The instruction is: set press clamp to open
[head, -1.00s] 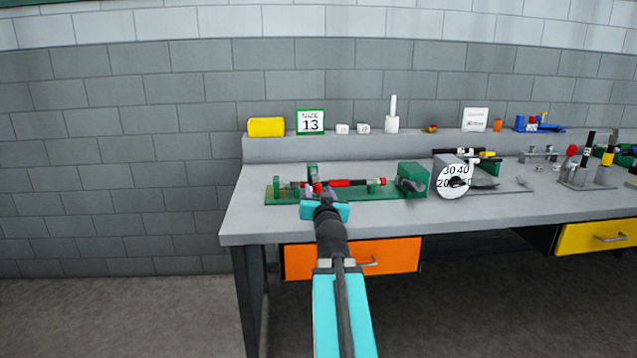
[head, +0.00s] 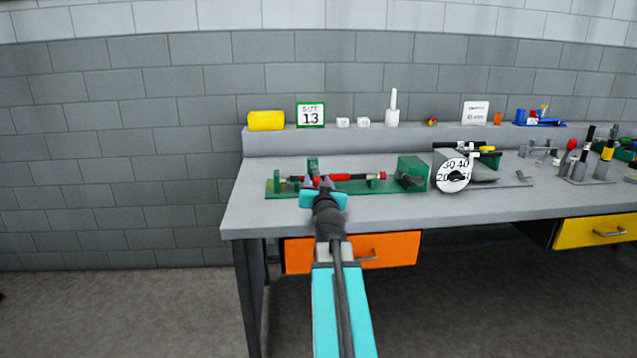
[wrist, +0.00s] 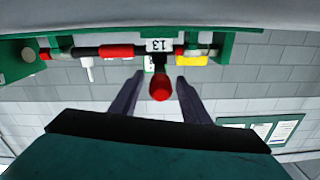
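The green press fixture (head: 290,189) sits at the left front of the bench, with a red and black bar (head: 350,177) along it. My gripper (head: 322,184) is at the fixture's front, left of its middle, and hides part of it. In the wrist view, which is upside down, my gripper (wrist: 160,76) is open. A red knob (wrist: 161,88) on a dark stem shows between the fingers, with clear space on both sides. The stem leads to the fixture, by a white tag marked 13 (wrist: 160,45). I cannot tell the clamp's setting.
A green block (head: 411,172) stands at the fixture's right end, then a white dial (head: 453,175). A yellow roll (head: 266,121) and a card marked 13 (head: 311,115) stand on the back ledge. An orange drawer (head: 350,252) is under the bench's front edge.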

